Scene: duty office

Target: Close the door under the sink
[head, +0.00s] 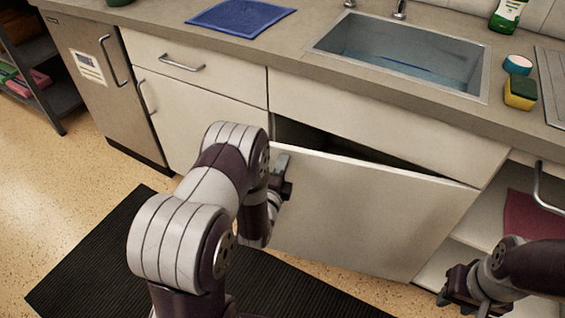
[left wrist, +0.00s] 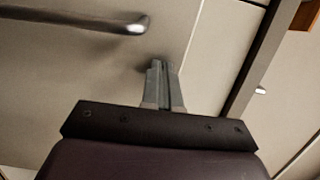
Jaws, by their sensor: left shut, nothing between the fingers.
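The cream door under the sink (head: 365,215) stands partly open in the head view. Its left edge is swung out from the cabinet, with a dark gap along its top. My left gripper (head: 283,168) is at the left part of the door, partly hidden by my arm. In the left wrist view its fingers (left wrist: 162,85) are together and empty, pointing at a cream panel. I cannot tell whether they touch it. A metal bar handle (left wrist: 110,22) shows up and left of them. My right gripper (head: 465,287) is low at the right, away from the door; its jaw opening is unclear.
The sink (head: 400,60) is set in the counter above. A drawer with a handle (head: 181,63) and another cabinet door (head: 195,115) are left of the open door. Open shelves (head: 490,215) are at the right. A dark ribbed mat (head: 90,255) lies on the floor.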

